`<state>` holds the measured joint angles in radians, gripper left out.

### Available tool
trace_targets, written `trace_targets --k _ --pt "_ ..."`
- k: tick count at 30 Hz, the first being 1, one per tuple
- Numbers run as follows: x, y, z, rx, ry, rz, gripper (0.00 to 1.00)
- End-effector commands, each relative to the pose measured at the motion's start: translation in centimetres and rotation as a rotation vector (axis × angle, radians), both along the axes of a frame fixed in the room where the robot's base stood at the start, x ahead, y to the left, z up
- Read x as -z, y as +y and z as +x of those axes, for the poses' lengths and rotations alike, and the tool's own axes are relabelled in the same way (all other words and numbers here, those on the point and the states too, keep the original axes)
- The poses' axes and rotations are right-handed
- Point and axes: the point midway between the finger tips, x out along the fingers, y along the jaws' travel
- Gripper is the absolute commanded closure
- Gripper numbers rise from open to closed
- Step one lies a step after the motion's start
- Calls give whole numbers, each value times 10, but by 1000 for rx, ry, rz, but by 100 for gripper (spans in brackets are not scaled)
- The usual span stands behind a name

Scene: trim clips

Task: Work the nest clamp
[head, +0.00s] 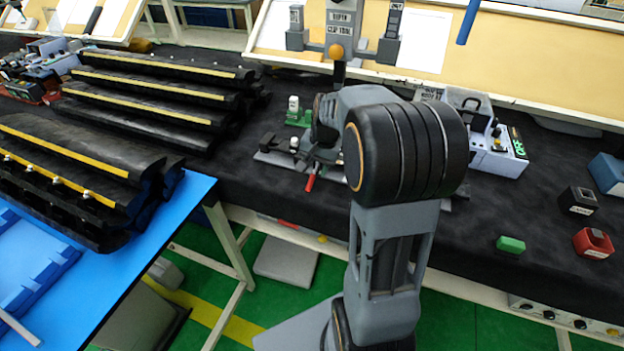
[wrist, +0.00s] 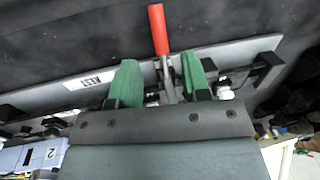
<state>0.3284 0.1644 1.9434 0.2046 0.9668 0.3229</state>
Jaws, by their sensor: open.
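The nest clamp shows as a red handle (wrist: 158,30) on a metal lever in the wrist view. In the head view its red handle (head: 310,183) points toward the table's front edge. A grey base plate (wrist: 215,62) labelled NEST (wrist: 88,80) lies beneath. My gripper (wrist: 160,62) is open, its two green fingers on either side of the metal lever below the red grip. Whether either finger touches the lever cannot be told. In the head view my arm hides most of the gripper and part of the fixture.
Black trim panels (head: 150,95) with yellow strips are stacked at left. A grey control box (head: 495,150) stands to the right of my arm. A green block (head: 510,244) and a red box (head: 593,243) sit on the dark table, with bare cloth between them and my arm.

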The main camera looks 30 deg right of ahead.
Motion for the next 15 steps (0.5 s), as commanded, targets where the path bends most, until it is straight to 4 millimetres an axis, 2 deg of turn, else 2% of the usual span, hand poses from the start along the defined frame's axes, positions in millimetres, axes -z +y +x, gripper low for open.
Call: trace_targets --k 1,6,15 --pt "10 2 1 -1 4 1 57" --pt "35 5 4 -1 3 0 57" --pt "56 8 7 -2 -1 -1 57"
